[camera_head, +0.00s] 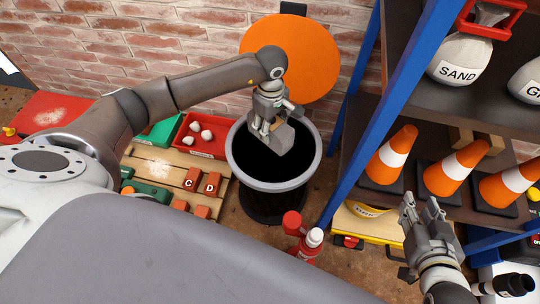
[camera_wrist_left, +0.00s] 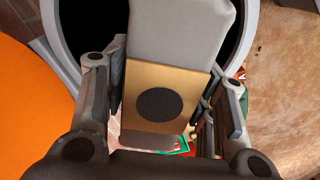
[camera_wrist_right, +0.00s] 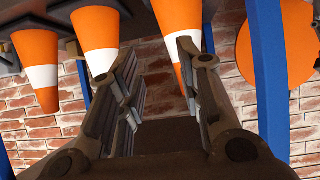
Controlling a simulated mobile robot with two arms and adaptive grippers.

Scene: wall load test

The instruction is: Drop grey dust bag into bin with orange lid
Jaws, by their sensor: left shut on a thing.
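The grey dust bag (camera_head: 279,140) is in my left gripper (camera_head: 267,119), above the open mouth of the bin. In the left wrist view the bag (camera_wrist_left: 176,38) shows a grey body and a tan collar with a dark round hole, between the two fingers of my left gripper (camera_wrist_left: 165,115). The black bin (camera_head: 237,151) has a grey rim, and its round orange lid (camera_head: 300,60) stands raised behind it against the wall. The lid also shows in the left wrist view (camera_wrist_left: 30,110). My right gripper (camera_head: 425,218) is open and empty in front of the shelf; its spread fingers show in the right wrist view (camera_wrist_right: 160,75).
A blue-framed shelf (camera_head: 378,95) right of the bin holds orange cones (camera_head: 392,155) and a sand bag (camera_head: 463,58). A red tray (camera_head: 212,143) with white lumps lies left of the bin. A red bottle (camera_head: 309,243) stands on the floor in front.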

